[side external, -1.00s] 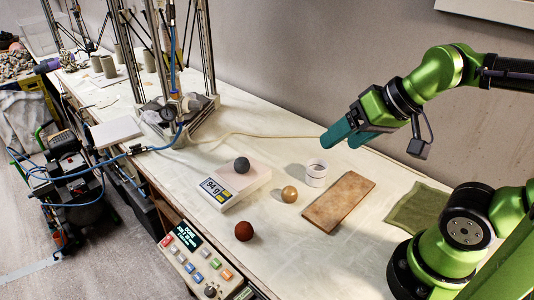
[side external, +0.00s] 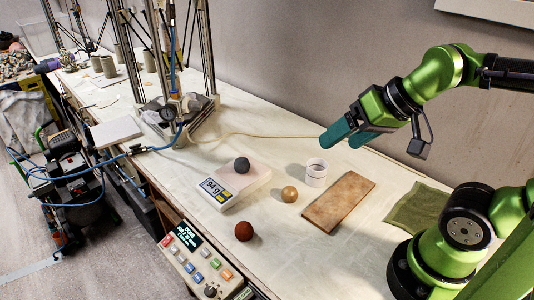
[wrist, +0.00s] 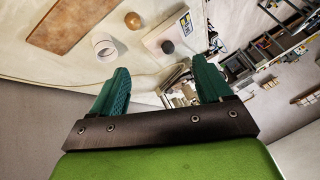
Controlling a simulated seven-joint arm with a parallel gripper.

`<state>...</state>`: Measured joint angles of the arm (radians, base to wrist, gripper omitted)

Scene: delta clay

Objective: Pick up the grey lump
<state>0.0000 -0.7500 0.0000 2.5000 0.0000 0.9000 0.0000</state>
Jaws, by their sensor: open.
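The grey lump (side external: 242,165) is a dark round ball resting on top of the white scale (side external: 236,188), whose display reads 94 g. In the wrist view the grey lump (wrist: 168,47) shows on the scale, beyond my fingers. My gripper (side external: 340,137) has teal fingers and hangs above the back of the table, to the right of the lump and well apart from it. In the wrist view the two fingers (wrist: 162,88) stand apart with nothing between them.
A tan ball (side external: 289,194), a white cup (side external: 316,173) and a brown slab (side external: 338,202) lie right of the scale. A red-brown ball (side external: 244,231) sits near the front edge by a button panel (side external: 203,262). A green cloth (side external: 418,208) lies near my base. A tall frame (side external: 180,60) stands left.

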